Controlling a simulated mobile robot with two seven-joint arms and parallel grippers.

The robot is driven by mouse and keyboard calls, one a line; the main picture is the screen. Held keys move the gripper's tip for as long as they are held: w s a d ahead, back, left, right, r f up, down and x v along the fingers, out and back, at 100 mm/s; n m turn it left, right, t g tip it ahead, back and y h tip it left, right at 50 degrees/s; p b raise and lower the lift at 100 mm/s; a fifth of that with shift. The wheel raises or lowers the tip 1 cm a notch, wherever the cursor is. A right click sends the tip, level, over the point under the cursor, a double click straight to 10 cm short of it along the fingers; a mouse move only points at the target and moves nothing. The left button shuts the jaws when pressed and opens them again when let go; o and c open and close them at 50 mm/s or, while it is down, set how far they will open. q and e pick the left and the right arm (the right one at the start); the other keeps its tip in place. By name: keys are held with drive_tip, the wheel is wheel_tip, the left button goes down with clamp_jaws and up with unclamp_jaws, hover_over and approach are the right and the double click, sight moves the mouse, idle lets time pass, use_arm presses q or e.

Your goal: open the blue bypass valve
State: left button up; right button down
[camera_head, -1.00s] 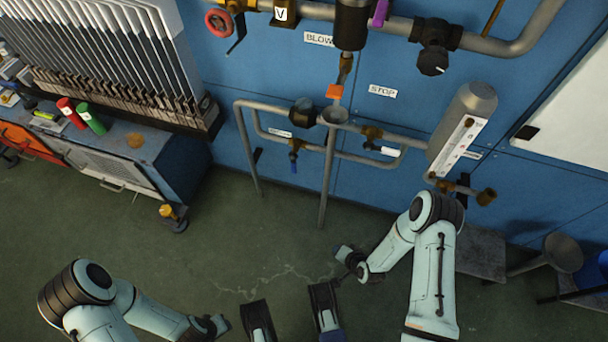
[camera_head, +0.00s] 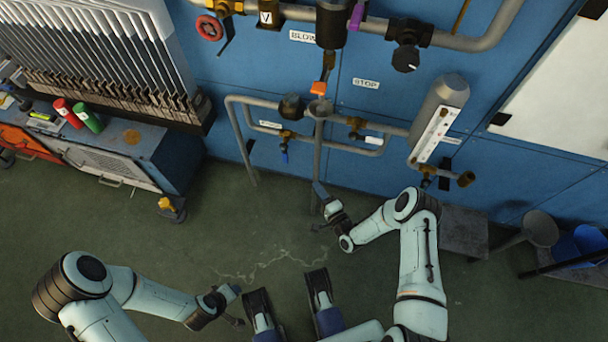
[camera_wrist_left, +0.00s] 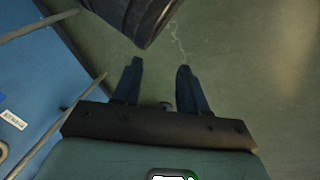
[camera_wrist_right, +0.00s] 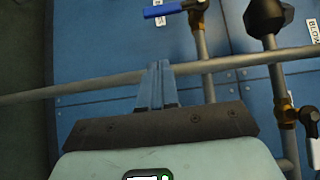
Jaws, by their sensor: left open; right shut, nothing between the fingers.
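The bypass valve has a brass body (camera_head: 286,136) on the lower pipe loop against the blue wall. Its blue handle (camera_head: 285,156) hangs downward, across its pipe. In the right wrist view the blue handle (camera_wrist_right: 164,10) shows at the top, left of its brass body (camera_wrist_right: 197,14). My right gripper (camera_head: 319,187) is shut and empty, below and right of the handle and apart from it. Its closed fingers (camera_wrist_right: 157,75) appear in front of a long grey pipe in the right wrist view. My left gripper (camera_head: 236,302) is open and empty low over the floor; its fingers (camera_wrist_left: 158,70) are spread.
A grey upright pipe (camera_head: 317,155) stands near my right gripper. A gauge cylinder (camera_head: 440,115) is farther right. A metal cabinet (camera_head: 105,160) stands left. The middle floor is clear.

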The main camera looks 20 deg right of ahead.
sight(285, 154)
use_arm(q)
drive_tip(key=shift+g, duration=0.4)
drive_tip(key=shift+s+a+f+b, duration=0.3)
drive_tip(key=shift+f+b, duration=0.2)
drive_tip(key=shift+f, duration=0.3)
drive_tip(key=shift+s+a+f+b, duration=0.3)
drive_tip(key=shift+f+b, duration=0.2)
drive_tip(key=shift+f, duration=0.35)
drive_tip(key=shift+s+a+f+b, duration=0.3)
drive_tip(key=shift+f+b, duration=0.2)
drive_tip(key=shift+f, duration=0.3)
use_arm(e)
drive_tip(key=w+a, duration=0.5)
drive_tip(key=w, duration=0.6)
drive_tip(key=shift+w, duration=0.25)
use_arm(q)
drive_tip(key=shift+w, duration=0.1)
use_arm(e)
drive_tip(key=shift+s+a, duration=0.1)
